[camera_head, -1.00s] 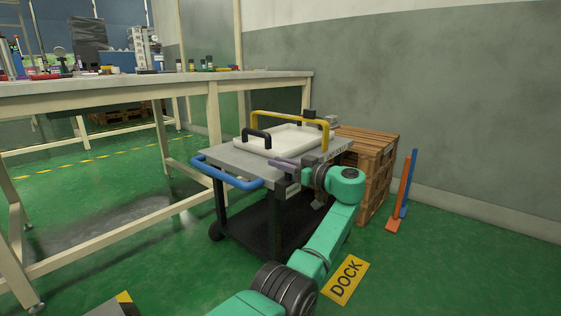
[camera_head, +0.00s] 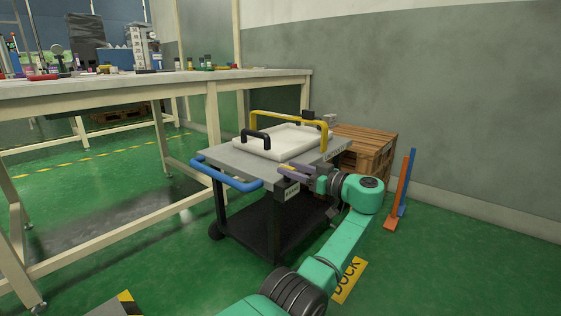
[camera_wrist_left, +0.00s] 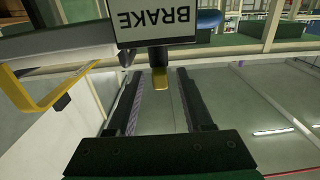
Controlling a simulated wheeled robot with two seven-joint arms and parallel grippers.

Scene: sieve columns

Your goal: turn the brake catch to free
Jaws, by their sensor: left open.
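The brake catch (camera_wrist_left: 160,79) shows in the wrist view as a short dark lever with a yellow tip, below an upside-down white BRAKE label (camera_wrist_left: 154,22). My left gripper (camera_wrist_left: 157,88) is open, with one finger on each side of the yellow tip. Contact with the catch cannot be made out. In the head view my left gripper (camera_head: 292,170) is at the near right edge of the grey cart (camera_head: 225,157), reaching in from the right. The fingers hide most of the catch there. My right gripper is out of view.
A long workbench (camera_head: 150,88) is to the left. Open green floor lies at the right.

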